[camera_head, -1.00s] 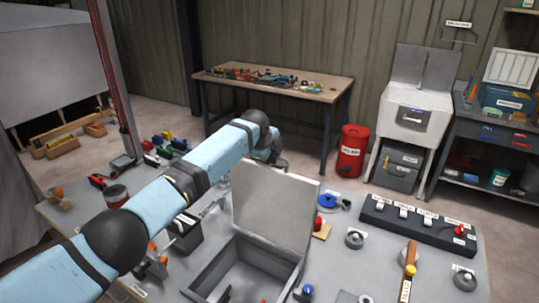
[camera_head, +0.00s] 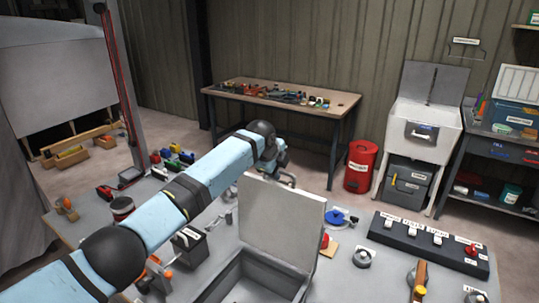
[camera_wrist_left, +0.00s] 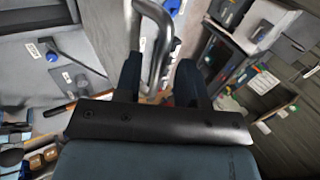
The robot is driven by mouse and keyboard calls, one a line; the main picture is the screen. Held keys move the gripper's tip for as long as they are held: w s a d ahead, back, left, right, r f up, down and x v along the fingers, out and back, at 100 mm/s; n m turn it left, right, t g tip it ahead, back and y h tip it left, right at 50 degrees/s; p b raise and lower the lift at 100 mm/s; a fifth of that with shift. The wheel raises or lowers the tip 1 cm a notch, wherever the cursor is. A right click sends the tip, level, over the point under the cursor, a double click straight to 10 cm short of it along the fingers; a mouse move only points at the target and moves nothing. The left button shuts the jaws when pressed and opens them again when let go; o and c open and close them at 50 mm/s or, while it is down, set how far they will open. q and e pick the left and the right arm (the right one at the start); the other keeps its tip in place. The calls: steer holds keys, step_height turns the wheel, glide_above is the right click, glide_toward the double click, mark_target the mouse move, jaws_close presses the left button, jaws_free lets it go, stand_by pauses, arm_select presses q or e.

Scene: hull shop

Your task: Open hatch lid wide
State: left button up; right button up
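The hatch lid (camera_head: 282,219) is a pale grey square panel. It stands about upright on the back edge of the open hatch box (camera_head: 255,274), whose inside shows. My left arm reaches over from the left, and my left gripper (camera_wrist_left: 160,78) is past the lid's top edge. In the head view the fingertips are mostly hidden behind the lid. My right gripper is not in view.
The grey table holds a black switch strip (camera_head: 430,241), a blue disc-shaped item (camera_head: 340,217), a hammer-like tool (camera_head: 420,281) and a dark box (camera_head: 188,240) near my arm. A red bin (camera_head: 361,166) and a workbench (camera_head: 282,95) stand behind.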

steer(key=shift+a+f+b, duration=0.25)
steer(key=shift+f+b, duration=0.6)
arm_select(q)
steer(key=v, duration=1.1)
steer(key=shift+r, duration=0.25)
steer(key=shift+s, duration=0.15)
